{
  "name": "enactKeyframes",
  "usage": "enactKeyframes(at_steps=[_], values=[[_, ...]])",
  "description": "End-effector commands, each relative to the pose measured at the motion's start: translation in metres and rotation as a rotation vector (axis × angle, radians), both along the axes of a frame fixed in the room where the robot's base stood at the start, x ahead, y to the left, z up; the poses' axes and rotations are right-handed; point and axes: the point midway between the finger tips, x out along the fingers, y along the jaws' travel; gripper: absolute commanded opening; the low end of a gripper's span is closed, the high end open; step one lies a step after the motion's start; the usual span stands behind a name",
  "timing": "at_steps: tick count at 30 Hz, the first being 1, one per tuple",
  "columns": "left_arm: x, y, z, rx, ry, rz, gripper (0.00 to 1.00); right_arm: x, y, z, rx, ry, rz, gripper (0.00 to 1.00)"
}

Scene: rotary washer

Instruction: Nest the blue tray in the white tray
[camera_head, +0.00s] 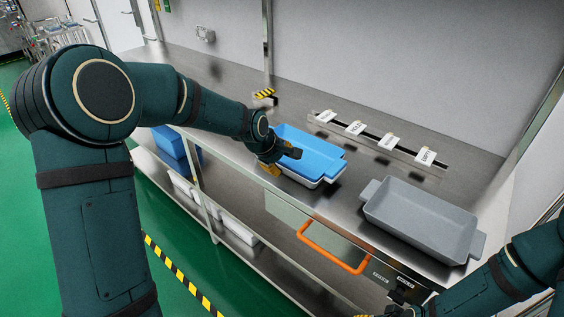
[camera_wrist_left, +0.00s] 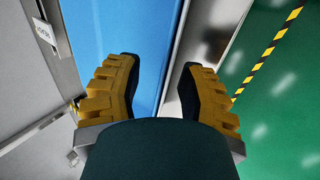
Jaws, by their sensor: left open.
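The blue tray (camera_head: 312,147) sits on the steel counter with the white tray (camera_head: 318,183) showing under its front and right edges. It looks set inside the white tray, but how deep I cannot tell. My left gripper (camera_head: 281,160) is open at the front left of the trays. In the left wrist view the blue tray (camera_wrist_left: 122,28) lies between and beyond the open fingers (camera_wrist_left: 160,85), with a pale rim beside it. One finger is over the tray side and the other is outside it. My right gripper is low in the head view, mostly cut off.
A grey tray (camera_head: 420,218) stands on the counter to the right. A rail with white labels (camera_head: 356,128) runs behind the trays. An orange handle (camera_head: 333,248) sticks out from the front. A lower shelf holds a blue bin (camera_head: 172,146) and white bins.

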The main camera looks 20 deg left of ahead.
Motion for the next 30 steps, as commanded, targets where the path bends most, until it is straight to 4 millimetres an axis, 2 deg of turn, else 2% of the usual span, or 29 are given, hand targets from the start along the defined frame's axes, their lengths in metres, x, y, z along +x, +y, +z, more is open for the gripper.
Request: enactKeyframes(at_steps=[9, 15, 21, 30], values=[[-0.032, 0.012, 0.055, 0.000, -0.004, 0.001, 0.39, 0.000, 0.000, 0.000, 0.000, 0.000, 0.000, 0.47], [-0.048, 0.018, 0.080, 0.000, -0.001, 0.000, 0.39, 0.000, 0.000, 0.000, 0.000, 0.000, 0.000, 0.47], [-0.055, 0.020, 0.089, 0.000, 0.002, -0.001, 0.39, 0.000, 0.000, 0.000, 0.000, 0.000, 0.000, 0.47], [-0.055, 0.020, 0.090, 0.000, 0.002, -0.001, 0.39, 0.000, 0.000, 0.000, 0.000, 0.000, 0.000, 0.47]])
